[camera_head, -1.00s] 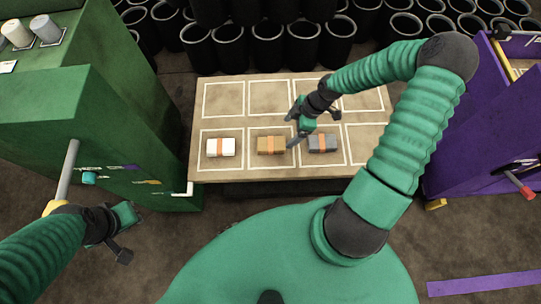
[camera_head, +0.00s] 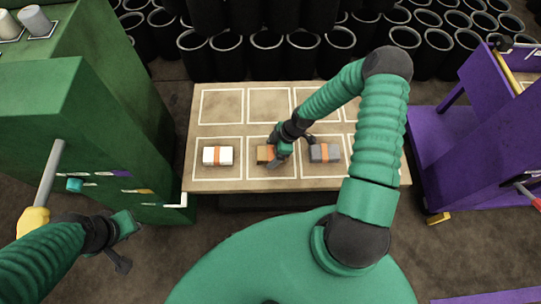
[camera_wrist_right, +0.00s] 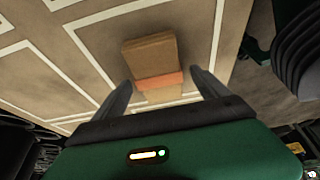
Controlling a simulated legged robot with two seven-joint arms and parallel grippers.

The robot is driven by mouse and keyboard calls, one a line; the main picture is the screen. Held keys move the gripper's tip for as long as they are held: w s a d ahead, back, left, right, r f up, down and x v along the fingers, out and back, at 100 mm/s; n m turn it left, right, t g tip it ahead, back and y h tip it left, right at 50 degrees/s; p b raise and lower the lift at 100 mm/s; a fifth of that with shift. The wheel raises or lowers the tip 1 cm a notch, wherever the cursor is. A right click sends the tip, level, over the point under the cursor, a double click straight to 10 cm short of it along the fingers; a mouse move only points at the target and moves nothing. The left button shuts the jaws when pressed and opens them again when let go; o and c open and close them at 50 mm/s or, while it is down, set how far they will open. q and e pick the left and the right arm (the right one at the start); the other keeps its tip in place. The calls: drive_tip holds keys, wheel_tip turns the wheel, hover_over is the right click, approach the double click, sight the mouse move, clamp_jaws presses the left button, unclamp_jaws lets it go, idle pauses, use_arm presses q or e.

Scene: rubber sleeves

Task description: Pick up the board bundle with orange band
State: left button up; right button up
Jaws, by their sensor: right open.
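The brown board bundle with an orange band (camera_head: 264,153) lies in the second front square of the table, partly hidden by my right gripper (camera_head: 283,156). In the right wrist view the bundle (camera_wrist_right: 148,52) lies ahead, between the lines of the two fingers. My right gripper (camera_wrist_right: 163,78) is open there, with nothing between its fingers. My left gripper (camera_head: 125,243) hangs at the lower left by the green cabinet, away from the bundle; its jaw opening is unclear.
A white bundle (camera_head: 218,155) and a grey bundle (camera_head: 325,152), both with orange bands, lie in the squares on either side. The table (camera_head: 200,185) has empty back squares. A green cabinet (camera_head: 40,115) stands left, a purple unit (camera_head: 465,140) right, and black tubes (camera_head: 265,55) behind.

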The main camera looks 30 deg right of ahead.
drive_tip(key=shift+d+f, duration=0.25)
drive_tip(key=shift+a, duration=0.15)
idle(0.3)
drive_tip(key=shift+c, duration=0.5)
drive_tip(key=c, duration=1.5)
